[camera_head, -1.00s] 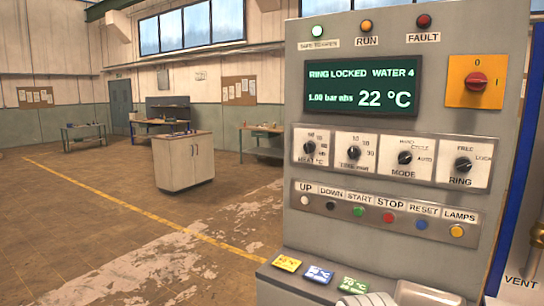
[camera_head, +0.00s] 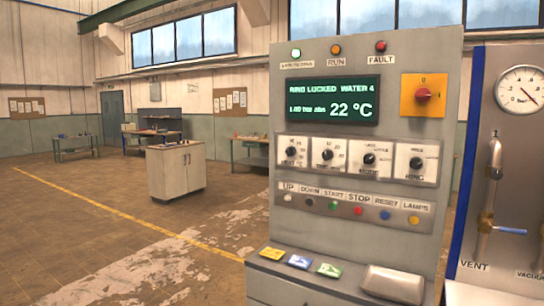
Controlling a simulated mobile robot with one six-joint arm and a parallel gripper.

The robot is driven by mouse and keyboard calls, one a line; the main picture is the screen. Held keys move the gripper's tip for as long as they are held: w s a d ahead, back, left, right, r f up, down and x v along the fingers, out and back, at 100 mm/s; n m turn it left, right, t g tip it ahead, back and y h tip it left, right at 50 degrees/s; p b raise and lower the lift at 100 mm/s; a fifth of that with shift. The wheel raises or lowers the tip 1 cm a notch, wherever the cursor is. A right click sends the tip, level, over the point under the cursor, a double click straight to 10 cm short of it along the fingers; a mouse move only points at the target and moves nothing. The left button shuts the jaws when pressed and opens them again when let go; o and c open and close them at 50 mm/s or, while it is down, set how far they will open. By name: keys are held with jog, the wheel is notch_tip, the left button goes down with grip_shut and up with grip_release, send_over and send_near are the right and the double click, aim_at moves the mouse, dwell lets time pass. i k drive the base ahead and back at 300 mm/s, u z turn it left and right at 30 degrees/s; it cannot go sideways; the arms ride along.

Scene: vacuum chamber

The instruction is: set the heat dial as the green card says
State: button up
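The heat dial (camera_head: 291,152) is the leftmost of the dials in a row on the grey control console. It is a dark knob on a white plate marked HEAT °C; its pointer and numbers are too blurred now to read its setting. The green card (camera_head: 329,270) lies flat on the console's ledge, right of a yellow and a blue card. Its print is too small to read now; in the earlier frame it seems to say 70 °C. My gripper is not in view.
The console screen (camera_head: 333,100) shows ring locked, water 4 and 22 °C. A row of buttons (camera_head: 358,211) sits below the dials. A grey box (camera_head: 393,283) stands on the ledge. A gauge panel (camera_head: 520,180) is at right. Open floor lies left.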

aim_at(291, 151)
jog(key=z, duration=0.05)
jog(key=i, duration=0.9)
jog(key=u, duration=0.05)
